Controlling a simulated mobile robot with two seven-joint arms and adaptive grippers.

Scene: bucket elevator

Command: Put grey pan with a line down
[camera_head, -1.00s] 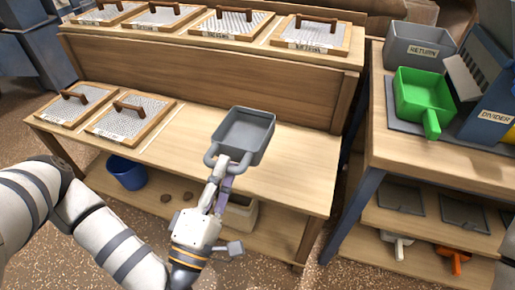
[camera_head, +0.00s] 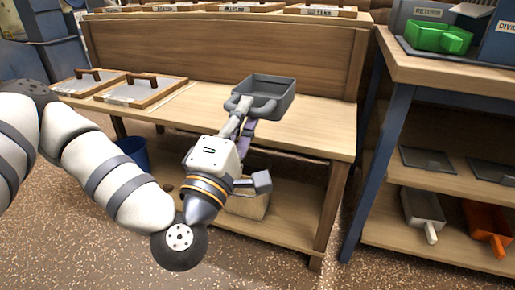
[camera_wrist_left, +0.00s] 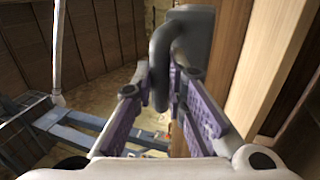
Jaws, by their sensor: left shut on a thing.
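The grey pan (camera_head: 268,95) is over the right part of the wooden bench top, its open side up. I cannot tell whether it rests on the wood or hangs just above it. No line shows on it from here. My left gripper (camera_head: 240,112) is shut on the pan's looped handle at its near side. In the left wrist view the grey handle (camera_wrist_left: 160,65) sits between the purple finger pads, and part of the pan (camera_wrist_left: 192,25) shows behind it. My right gripper is not in view.
Two wood-framed screens (camera_head: 142,90) lie at the bench's left. The bench top (camera_head: 325,130) is bare right of the pan. At right a shelf unit holds a green scoop (camera_head: 437,37), a grey pan (camera_head: 422,208) and an orange one (camera_head: 487,222). A blue bucket (camera_head: 133,150) stands below the bench.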

